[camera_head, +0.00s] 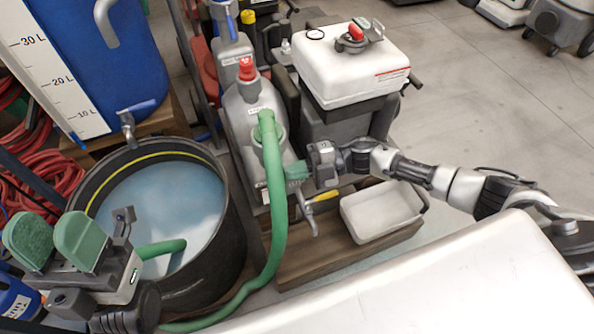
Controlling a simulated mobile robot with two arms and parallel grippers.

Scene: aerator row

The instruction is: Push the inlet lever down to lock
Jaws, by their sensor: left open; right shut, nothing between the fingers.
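A grey pump (241,118) with a red cap stands in the middle. A valve with a blue lever (231,24) stands upright behind the pump. A yellow lever (327,196) sits low at the pump's front, by a metal spout. I cannot tell which is the inlet lever; any lever at the hose port is hidden or too small. My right gripper (295,171) is shut and empty, just right of the hose. My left gripper (54,240) is open at lower left, its green pads apart.
A black tub (234,240) of water stands left of the pump. A blue barrel (115,55) with a tap is behind it. A white tank (345,72) and a white tray (382,210) are on the right. A white surface (430,290) fills the lower right.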

